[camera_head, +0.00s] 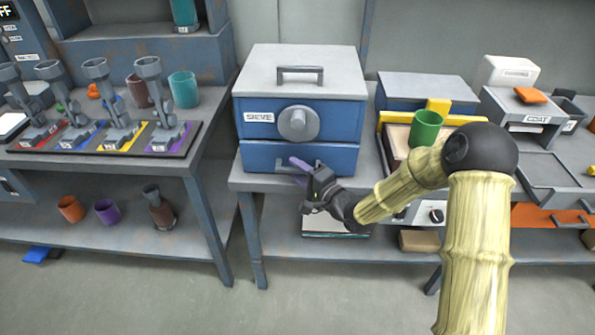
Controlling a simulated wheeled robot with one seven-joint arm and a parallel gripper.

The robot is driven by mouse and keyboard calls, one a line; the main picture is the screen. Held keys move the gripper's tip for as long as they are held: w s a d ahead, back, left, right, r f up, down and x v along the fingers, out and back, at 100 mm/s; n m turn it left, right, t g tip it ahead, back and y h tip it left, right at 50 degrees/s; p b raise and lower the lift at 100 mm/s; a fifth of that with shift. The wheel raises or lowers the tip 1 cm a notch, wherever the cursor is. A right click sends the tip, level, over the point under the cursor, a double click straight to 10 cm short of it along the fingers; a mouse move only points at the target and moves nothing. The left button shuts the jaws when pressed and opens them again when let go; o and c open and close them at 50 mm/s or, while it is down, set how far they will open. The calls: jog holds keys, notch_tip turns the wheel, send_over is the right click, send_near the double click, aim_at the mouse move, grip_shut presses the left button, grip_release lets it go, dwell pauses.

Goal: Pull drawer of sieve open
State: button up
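The sieve (258,128) is a blue box with a light grey lid, a lid handle and a round grey knob, and a "SIEVE" label on its front. Its drawer (340,159) is the lower blue front panel and appears closed. The drawer has a grey bar handle (284,165). My gripper (300,172), dark with purple fingers, is at the drawer front, at the right part of the handle. It overlaps the handle in view; I cannot tell whether it touches or grips it. The handle's right part is hidden behind the fingers.
A green cup (425,128) stands right of the sieve beside a yellow piece. A machine labelled "COAT" (530,107) is further right. A left table (190,150) holds a rack of grey tools. Floor in front is clear.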

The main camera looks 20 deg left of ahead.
jog(key=shift+w+a, duration=0.1)
jog(key=shift+a, duration=0.1)
jog(key=shift+c, duration=0.4)
grip_shut()
